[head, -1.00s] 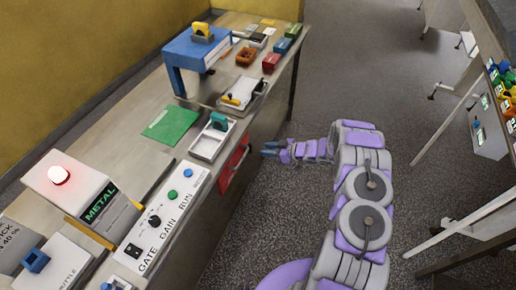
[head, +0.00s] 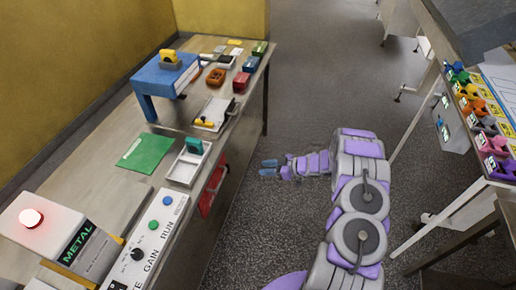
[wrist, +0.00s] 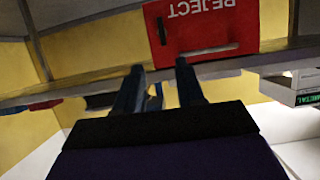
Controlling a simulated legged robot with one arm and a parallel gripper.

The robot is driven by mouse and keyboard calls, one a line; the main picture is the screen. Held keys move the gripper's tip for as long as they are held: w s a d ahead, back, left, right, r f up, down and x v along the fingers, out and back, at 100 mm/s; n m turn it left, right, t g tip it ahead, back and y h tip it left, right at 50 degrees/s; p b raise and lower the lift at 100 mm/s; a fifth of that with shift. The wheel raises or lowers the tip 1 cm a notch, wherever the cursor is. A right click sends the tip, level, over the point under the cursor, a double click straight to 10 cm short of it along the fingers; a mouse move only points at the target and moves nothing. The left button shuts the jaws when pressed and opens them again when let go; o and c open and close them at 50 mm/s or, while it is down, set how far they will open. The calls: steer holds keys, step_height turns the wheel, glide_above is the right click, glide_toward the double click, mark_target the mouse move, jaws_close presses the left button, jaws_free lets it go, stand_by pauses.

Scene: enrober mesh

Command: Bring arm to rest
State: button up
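My arm is folded in purple and grey links at the lower right of the head view. My gripper (head: 268,169) points left toward the bench side, over the floor and apart from the bench. The red reject door (wrist: 207,30), lettered REJECT upside down, lies beyond the fingertips. The same red door (head: 213,186) shows on the bench front in the head view.
The bench (head: 120,185) on the left carries a METAL unit (head: 75,240) with a lit red lamp, a control panel (head: 155,235), a green sheet (head: 145,152), a white tray (head: 187,163) and a blue stand (head: 165,76). A rack with coloured clips (head: 480,107) stands right. Floor between is open.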

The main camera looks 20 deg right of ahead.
steer(key=w+d+r+m+t+h, duration=0.1)
steer(key=w+d+r+m+h, duration=0.1)
steer(key=w+d+r+h, duration=0.4)
steer(key=w+d+r+m+t+h, duration=0.1)
steer(key=w+d+r+h, duration=0.15)
steer(key=r, duration=0.55)
steer(key=s+d+r+m+g+h, duration=0.1)
steer(key=s+r+m+h, duration=0.2)
steer(key=r, duration=0.4)
steer(key=s+d+r+m+g+h, duration=0.1)
steer(key=s+r+h, duration=0.3)
steer(key=s+r, duration=0.2)
steer(key=s+a+r+m+g+y, duration=0.1)
steer(key=s+a+r+g, duration=0.1)
steer(key=s+a, duration=0.6)
steer(key=s+a+r+m+g+y, duration=0.1)
steer(key=s+a+g, duration=0.3)
steer(key=s, duration=1.6)
steer(key=s+a+r+m+g+y, duration=0.1)
steer(key=s+a+r+g+y, duration=0.1)
steer(key=s+a, duration=0.9)
steer(key=s+g, duration=0.1)
steer(key=s, duration=0.3)
steer(key=shift+a+r+m+g+y, duration=0.3)
steer(key=shift+a+y, duration=0.05)
steer(key=shift+a, duration=0.1)
